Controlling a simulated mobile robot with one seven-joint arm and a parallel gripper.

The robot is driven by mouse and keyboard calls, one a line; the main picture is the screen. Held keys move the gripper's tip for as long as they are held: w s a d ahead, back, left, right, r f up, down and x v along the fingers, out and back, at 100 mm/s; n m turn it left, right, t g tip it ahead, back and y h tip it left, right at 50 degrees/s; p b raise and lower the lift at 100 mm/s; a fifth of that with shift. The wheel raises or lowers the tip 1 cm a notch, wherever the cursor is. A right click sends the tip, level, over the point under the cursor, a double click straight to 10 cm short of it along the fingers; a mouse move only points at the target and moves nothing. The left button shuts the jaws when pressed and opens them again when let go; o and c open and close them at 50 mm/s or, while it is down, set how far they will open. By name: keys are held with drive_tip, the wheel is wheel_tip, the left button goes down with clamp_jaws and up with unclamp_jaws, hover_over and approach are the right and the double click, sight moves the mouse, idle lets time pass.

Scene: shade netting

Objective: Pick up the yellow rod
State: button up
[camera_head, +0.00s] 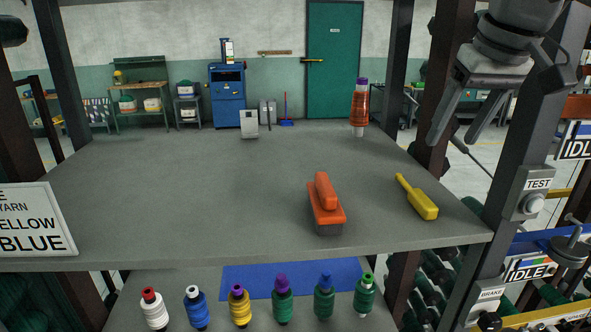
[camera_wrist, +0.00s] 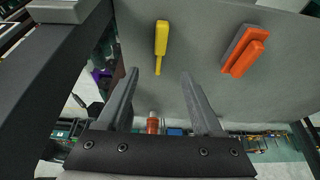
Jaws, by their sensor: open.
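The yellow rod (camera_head: 424,205) lies on the grey tabletop near its front right. It has a thin handle pointing back-left and a thicker block at the front end. In the wrist view the yellow rod (camera_wrist: 161,38) lies beyond the fingertips, roughly in line with the gap, its thin end toward the gripper. My gripper (camera_head: 451,140) hangs at the upper right in the head view, above and apart from the rod. Its two fingers are spread with nothing between them, as the wrist view of the gripper (camera_wrist: 160,75) also shows.
An orange brush (camera_head: 327,210) lies left of the rod. An orange spool (camera_head: 359,108) and a grey box (camera_head: 248,124) stand at the table's back. A dark post with a TEST panel (camera_head: 537,184) rises at right. Thread spools (camera_head: 240,306) stand on a lower shelf. The table's left-middle is clear.

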sight(419, 193)
drive_tip(key=x, duration=1.4)
drive_tip(key=shift+w+f+p, duration=0.15)
drive_tip(key=shift+w+p, duration=0.05)
drive_tip(key=shift+p, duration=0.15)
clamp_jaws()
